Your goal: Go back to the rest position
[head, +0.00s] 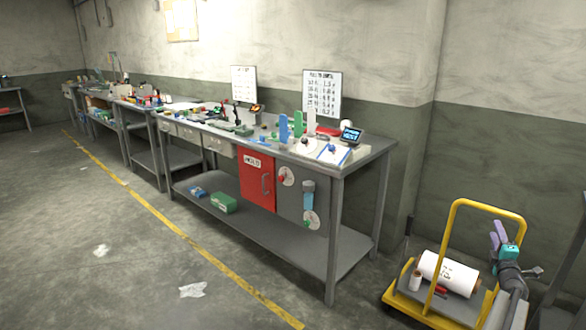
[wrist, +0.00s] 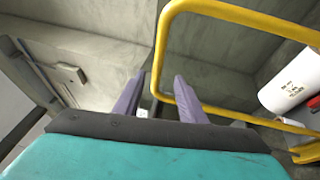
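My gripper (head: 498,230) is at the right of the head view, with purple fingers and a teal body. It is raised over the right side of a yellow cart (head: 455,208). In the wrist view the two purple fingers of my gripper (wrist: 160,80) stand apart. I see nothing held between them. The yellow cart's handle (wrist: 235,13) passes beyond the fingertips. I cannot tell how far the handle is from them.
A white film roll (head: 449,273) and a small white roll (head: 415,281) are on the cart. A long grey workbench (head: 350,165) with tools and a red door (head: 257,180) stands to the left. The floor (head: 110,270) before it is mostly clear, with scraps.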

